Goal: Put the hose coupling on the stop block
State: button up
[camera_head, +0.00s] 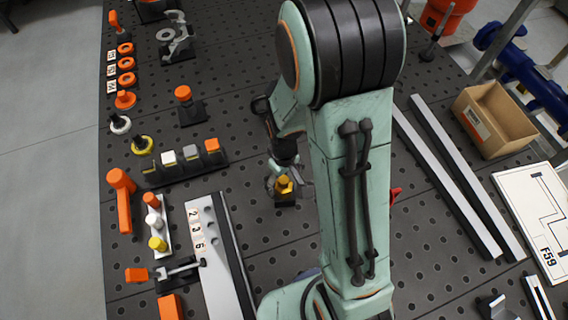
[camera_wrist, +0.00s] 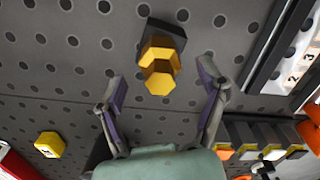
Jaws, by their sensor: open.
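The hose coupling appears to be the brass-yellow hexagonal piece (camera_wrist: 160,62) in the middle of the wrist view; it also shows in the head view (camera_head: 284,186). It appears to rest upright on a small dark block (camera_wrist: 163,28), which looks like the stop block and shows in the head view (camera_head: 286,201). My gripper (camera_wrist: 163,88) is open. Its two fingers stand apart on either side of the coupling's near end, with visible gaps and no contact seen. In the head view my gripper (camera_head: 284,172) is partly hidden by my arm.
A pale plate with number tiles (camera_head: 215,250) lies left of the block. A rack of coloured blocks (camera_head: 186,167) stands farther left. A yellow hexagonal piece (camera_wrist: 49,145) lies apart on the perforated bench. Grey rails (camera_head: 455,165) and a cardboard box (camera_head: 494,119) are on the right.

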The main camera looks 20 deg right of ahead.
aim_at(284, 182)
jog(key=r, duration=0.9)
jog(key=shift+s+a+r, duration=0.1)
jog(key=shift+s+r, duration=0.05)
jog(key=shift+s, duration=0.15)
jog(key=s+a+r+m, duration=0.1)
jog(key=s+r, duration=0.2)
jog(key=s, duration=0.4)
jog(key=s+a+r+m, duration=0.1)
jog(key=s+r+m, duration=0.1)
jog(key=s+r, duration=0.2)
jog(key=s, duration=0.2)
jog(key=shift+s+a+r+y, duration=0.2)
jog(key=shift+s+r+y, duration=0.05)
jog(key=shift+s+y, duration=0.15)
